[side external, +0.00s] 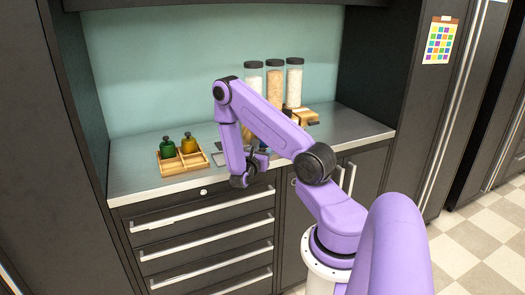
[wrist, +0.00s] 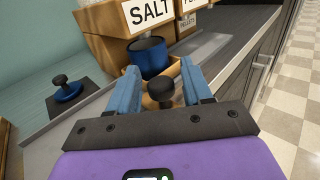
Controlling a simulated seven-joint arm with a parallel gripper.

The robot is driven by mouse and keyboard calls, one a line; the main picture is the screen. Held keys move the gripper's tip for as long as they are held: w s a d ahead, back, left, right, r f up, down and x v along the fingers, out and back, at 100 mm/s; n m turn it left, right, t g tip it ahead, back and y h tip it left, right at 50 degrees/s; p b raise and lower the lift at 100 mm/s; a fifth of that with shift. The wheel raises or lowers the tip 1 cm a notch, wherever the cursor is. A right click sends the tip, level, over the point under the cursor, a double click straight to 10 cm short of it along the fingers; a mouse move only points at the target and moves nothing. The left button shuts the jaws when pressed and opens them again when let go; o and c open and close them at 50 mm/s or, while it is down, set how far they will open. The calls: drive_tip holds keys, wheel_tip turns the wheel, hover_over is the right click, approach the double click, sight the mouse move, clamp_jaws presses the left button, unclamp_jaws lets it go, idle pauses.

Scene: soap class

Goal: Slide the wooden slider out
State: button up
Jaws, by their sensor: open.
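In the wrist view, a wooden slider (wrist: 151,103) with a dark round knob (wrist: 160,91) shows between the blue fingers of my gripper (wrist: 159,70). The fingers are open, one on each side of the knob; I cannot tell whether they touch it. A blue cup (wrist: 148,57) stands just beyond the knob, at the slider. Behind it is the wooden dispenser box (wrist: 108,38) with a SALT label. In the side view, my gripper (side external: 262,158) is low over the counter's front edge, and my arm hides the slider and cup.
A dark plate with a blue-based knob (wrist: 68,89) lies on the counter left of the dispenser. Three clear canisters (side external: 274,84) stand at the back. A wooden tray (side external: 183,163) with a green and an amber bottle sits on the left. The counter (side external: 130,150) ends above drawers.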

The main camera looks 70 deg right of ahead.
clamp_jaws()
drive_tip(key=w+a, duration=0.9)
unclamp_jaws()
drive_tip(key=shift+a, duration=0.1)
drive_tip(key=a, duration=1.7)
drive_tip(key=shift+a, duration=0.15)
